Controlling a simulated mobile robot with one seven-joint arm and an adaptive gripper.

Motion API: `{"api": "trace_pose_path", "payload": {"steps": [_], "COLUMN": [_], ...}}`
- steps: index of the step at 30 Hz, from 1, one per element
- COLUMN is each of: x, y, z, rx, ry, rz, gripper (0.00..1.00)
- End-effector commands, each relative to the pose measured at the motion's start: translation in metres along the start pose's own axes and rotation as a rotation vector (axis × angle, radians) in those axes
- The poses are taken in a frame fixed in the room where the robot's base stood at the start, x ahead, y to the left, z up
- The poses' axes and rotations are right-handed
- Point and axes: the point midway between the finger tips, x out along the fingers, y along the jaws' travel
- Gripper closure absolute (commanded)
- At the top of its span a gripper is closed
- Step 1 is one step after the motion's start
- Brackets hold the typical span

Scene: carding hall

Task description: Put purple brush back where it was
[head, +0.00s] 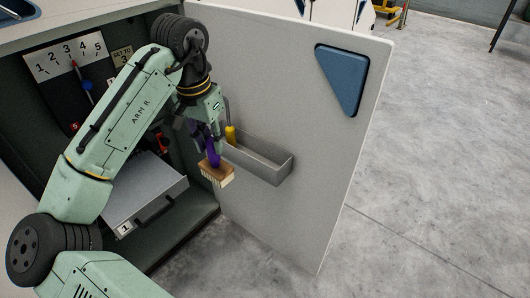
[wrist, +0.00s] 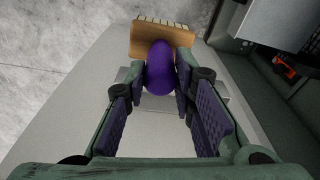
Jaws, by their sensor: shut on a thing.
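The purple brush (head: 213,168) has a purple handle, a wooden block and pale bristles. My gripper (head: 207,138) is shut on its handle, and the brush hangs with its bristles down, in front of the open door's inner face. In the wrist view the purple handle (wrist: 160,68) sits between the fingers (wrist: 158,85), with the wooden block beyond them. A grey door bin (head: 265,160) is fixed on the door just right of the brush. A yellow-handled thing (head: 231,135) stands at the bin's left end; its lower part is hidden.
The open white door (head: 330,170) bears a blue triangle (head: 341,80). Inside the cabinet, a grey drawer (head: 145,195) marked 1 is pulled out below a panel numbered 1 to 5 (head: 70,55). A red thing (wrist: 284,67) shows inside in the wrist view. Open concrete floor lies right.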

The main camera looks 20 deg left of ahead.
Motion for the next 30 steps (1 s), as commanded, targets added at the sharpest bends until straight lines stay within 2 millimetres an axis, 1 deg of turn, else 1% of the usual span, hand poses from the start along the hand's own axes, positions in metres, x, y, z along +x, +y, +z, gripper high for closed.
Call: {"api": "trace_pose_path", "payload": {"steps": [1, 3, 12, 15, 21, 23, 24, 30], "x": [-0.001, 0.001, 0.011, 0.015, 0.020, 0.024, 0.036, 0.071], "y": [0.004, 0.007, 0.021, 0.025, 0.031, 0.033, 0.031, 0.030], "z": [-0.012, -0.031, -0.111, -0.135, -0.176, -0.185, -0.180, -0.174], "rx": [0.006, 0.006, 0.004, 0.003, 0.002, 0.001, 0.000, 0.000], "ry": [0.000, 0.000, 0.000, -0.001, 0.000, -0.002, -0.002, -0.002], "rz": [0.004, 0.005, 0.005, 0.005, 0.005, 0.005, 0.006, 0.001], "gripper": [1.00, 1.00, 1.00, 1.00, 1.00, 1.00, 1.00, 1.00]}}
